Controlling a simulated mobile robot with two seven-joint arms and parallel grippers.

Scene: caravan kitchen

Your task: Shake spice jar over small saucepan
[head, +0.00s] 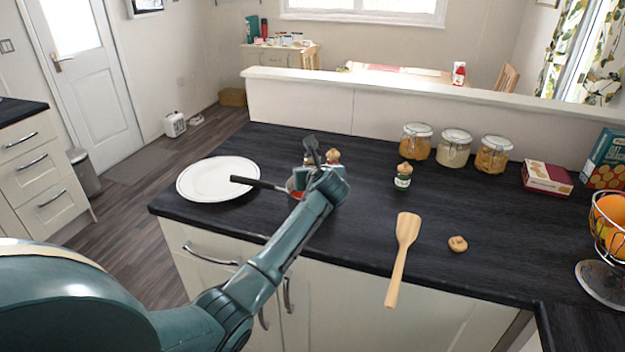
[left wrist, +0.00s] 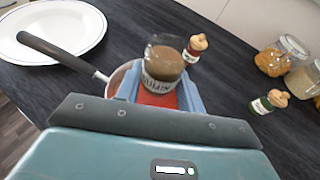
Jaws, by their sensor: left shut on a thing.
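My left gripper (head: 318,172) is shut on a spice jar (left wrist: 165,64), seen in the left wrist view between the two blue-grey fingers. The jar is clear glass with brown contents and a lettered label, and no stopper shows on it. My right gripper is not in view.
A white plate (head: 218,180) lies left of the pan. A cork-like stopper (head: 457,243) and a wooden spatula (head: 402,255) lie on the counter. Glass storage jars (head: 454,149) line the back.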

